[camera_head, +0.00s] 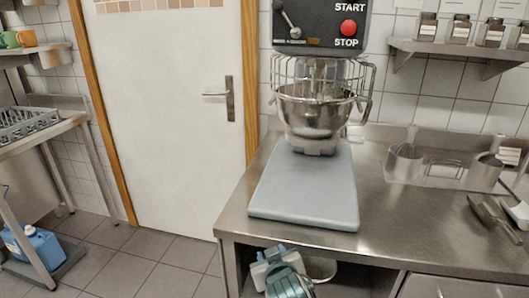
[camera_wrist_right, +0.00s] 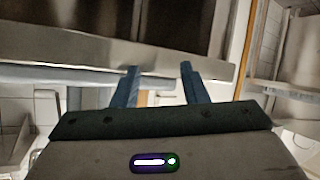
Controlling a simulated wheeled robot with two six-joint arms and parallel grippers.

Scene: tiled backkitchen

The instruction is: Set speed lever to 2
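The speed lever (camera_head: 287,19) is a grey lever with a round knob on the mixer's dark control panel (camera_head: 318,14). It tilts up and left from its pivot. Its scale markings are too small to read. The mixer (camera_head: 304,195) stands on the steel counter. A blue-grey gripper (camera_head: 278,258), apparently my right one, is low in front of the counter, well below the lever. In the right wrist view my right gripper (camera_wrist_right: 159,69) has its two blue fingers apart with nothing held between them. My left gripper is not in view.
A red stop button (camera_head: 348,27) is right of the lever. A wire guard (camera_head: 320,72) surrounds the steel bowl (camera_head: 313,110) below the panel. Metal containers (camera_head: 404,162) stand on the counter at right. A wall shelf (camera_head: 455,50) holds several jars. The floor before the door is clear.

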